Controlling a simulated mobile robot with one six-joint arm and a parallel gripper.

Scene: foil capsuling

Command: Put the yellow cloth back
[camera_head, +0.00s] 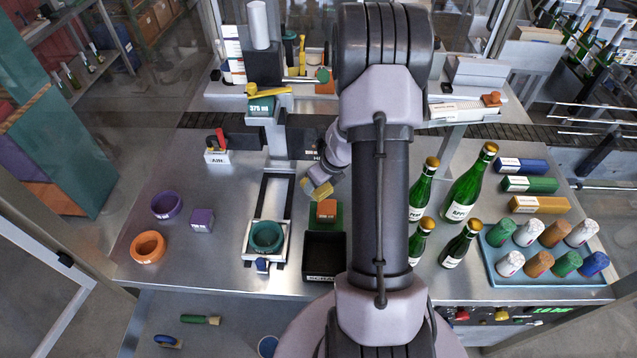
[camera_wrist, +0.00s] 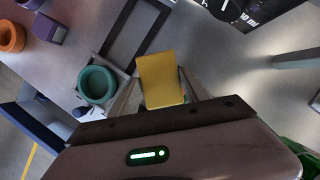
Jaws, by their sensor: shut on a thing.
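The yellow cloth (camera_wrist: 160,80) is a small folded block between the jaws of my gripper (camera_wrist: 158,103) in the wrist view. In the head view the cloth (camera_head: 321,191) shows at the end of my arm, tilted, above the table. My gripper (camera_head: 312,182) is shut on it and is partly hidden behind my own arm in the head view. Just below the cloth in the picture, an orange block (camera_head: 326,209) sits on a green pad (camera_head: 325,223).
A teal ring (camera_head: 267,236) sits in a framed fixture left of a black scrap bin (camera_head: 324,273). Several green bottles (camera_head: 466,187) stand right of my arm, near a blue tray (camera_head: 494,263) of capsules. A purple ring (camera_head: 166,205) and orange ring (camera_head: 147,247) lie left.

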